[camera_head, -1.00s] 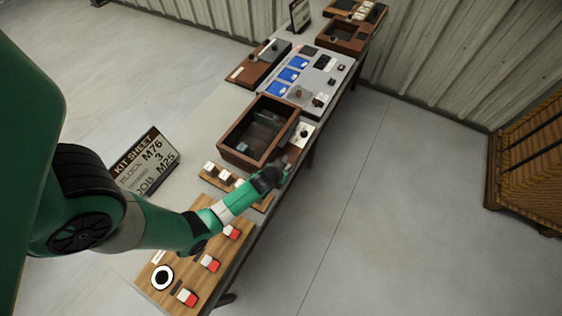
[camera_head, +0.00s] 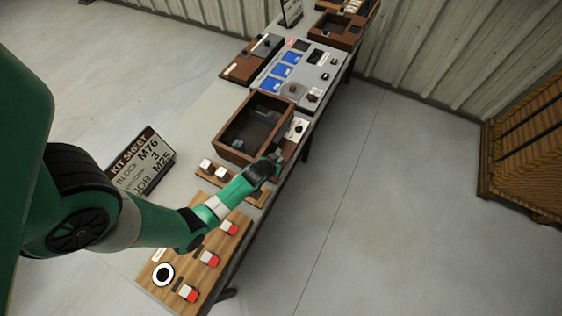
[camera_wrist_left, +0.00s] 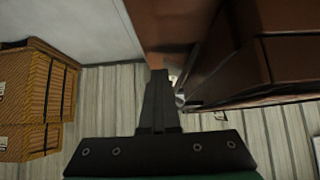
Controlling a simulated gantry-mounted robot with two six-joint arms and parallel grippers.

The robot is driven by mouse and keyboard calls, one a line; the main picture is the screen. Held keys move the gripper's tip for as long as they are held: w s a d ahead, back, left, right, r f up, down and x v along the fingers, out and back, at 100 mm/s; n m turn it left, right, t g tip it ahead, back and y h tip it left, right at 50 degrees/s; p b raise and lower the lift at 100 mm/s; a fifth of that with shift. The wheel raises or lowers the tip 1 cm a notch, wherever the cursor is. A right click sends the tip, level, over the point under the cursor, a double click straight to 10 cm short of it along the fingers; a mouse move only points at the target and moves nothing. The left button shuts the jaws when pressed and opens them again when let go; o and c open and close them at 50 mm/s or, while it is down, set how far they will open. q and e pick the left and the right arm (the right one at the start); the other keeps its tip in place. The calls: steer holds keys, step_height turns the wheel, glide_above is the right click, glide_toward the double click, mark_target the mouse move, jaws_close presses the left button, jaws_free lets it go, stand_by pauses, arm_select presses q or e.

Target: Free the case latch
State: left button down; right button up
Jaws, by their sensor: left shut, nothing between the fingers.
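The case is a dark brown open-topped box (camera_head: 223,142) on the table, with small dark and bluish items inside. My left gripper (camera_head: 278,157) is at the box's near right corner, low beside its right side. In the left wrist view its fingers (camera_wrist_left: 158,82) are closed together with nothing between them. A brown wall (camera_wrist_left: 225,60) is close on their right there. A small metallic piece (camera_wrist_left: 179,98) shows just right of the fingers; I cannot tell whether it is the latch or whether they touch it. My right gripper is out of view.
A wooden board (camera_head: 193,274) with red-and-white blocks lies nearest. A kit sheet sign (camera_head: 142,160) stands left. A grey panel with blue screens (camera_head: 283,70) is beyond the box. A wooden crate (camera_head: 522,150) stands right. Floor right of the table is clear.

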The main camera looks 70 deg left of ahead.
arm_select(q)
steer(key=r+p, duration=0.1)
steer(key=w+d+r+p, duration=0.1)
steer(key=r+p, duration=0.1)
steer(key=r, duration=0.1)
steer(key=shift+w+d, duration=0.15)
steer(key=s+d+r+p, duration=0.1)
steer(key=s+d+r, duration=0.1)
steer(key=d+r, duration=0.3)
steer(key=d, duration=0.3)
steer(key=shift+r, duration=0.1)
